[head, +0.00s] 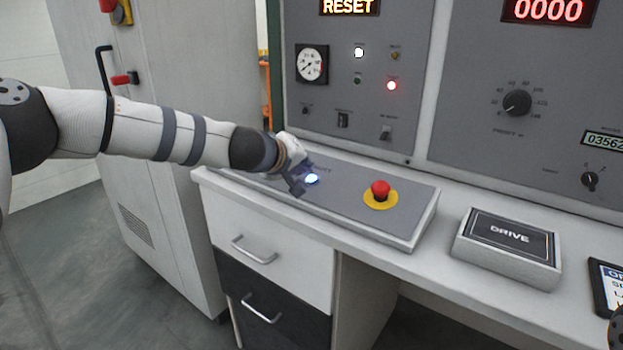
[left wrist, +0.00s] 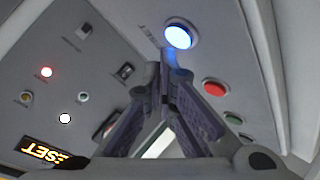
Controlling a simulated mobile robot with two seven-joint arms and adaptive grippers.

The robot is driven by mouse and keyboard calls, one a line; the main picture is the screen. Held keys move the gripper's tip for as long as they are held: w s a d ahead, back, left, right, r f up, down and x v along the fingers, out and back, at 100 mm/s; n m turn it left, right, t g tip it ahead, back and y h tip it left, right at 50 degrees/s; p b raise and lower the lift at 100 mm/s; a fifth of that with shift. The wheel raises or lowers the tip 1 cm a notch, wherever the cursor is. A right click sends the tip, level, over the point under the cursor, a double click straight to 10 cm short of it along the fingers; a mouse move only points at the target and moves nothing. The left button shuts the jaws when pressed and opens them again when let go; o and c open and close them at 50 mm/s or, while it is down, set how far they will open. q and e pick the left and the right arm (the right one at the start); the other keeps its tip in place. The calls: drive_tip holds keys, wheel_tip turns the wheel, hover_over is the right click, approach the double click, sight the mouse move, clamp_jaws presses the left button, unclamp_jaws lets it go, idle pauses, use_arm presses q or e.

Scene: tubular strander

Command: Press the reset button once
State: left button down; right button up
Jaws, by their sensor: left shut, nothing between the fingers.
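The blue-lit reset button (head: 312,178) is on the sloped grey panel of the desk console, left of the red emergency stop. In the left wrist view the glowing blue button (left wrist: 179,36) has a light rim, with a partly hidden label ending in "SET" beside it. My left gripper (head: 298,187) is shut and empty, just left of the button in the head view. In the left wrist view its fingertips (left wrist: 168,66) meet just short of the button, with blue light on them. I cannot tell whether they touch it. My right gripper is not in view.
The red mushroom button (head: 380,190) on a yellow disc stands to the right. A red button (left wrist: 214,87) and a green button (left wrist: 232,117) show in the wrist view. A "DRIVE" box (head: 508,248) sits on the desk. A display (head: 348,7) reads "RESET"; a red lamp (head: 391,85) is lit.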

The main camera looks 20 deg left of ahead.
use_arm(q)
drive_tip(key=shift+f, duration=0.1)
idle(0.7)
drive_tip(key=shift+w+f, duration=0.1)
drive_tip(key=shift+f, duration=0.25)
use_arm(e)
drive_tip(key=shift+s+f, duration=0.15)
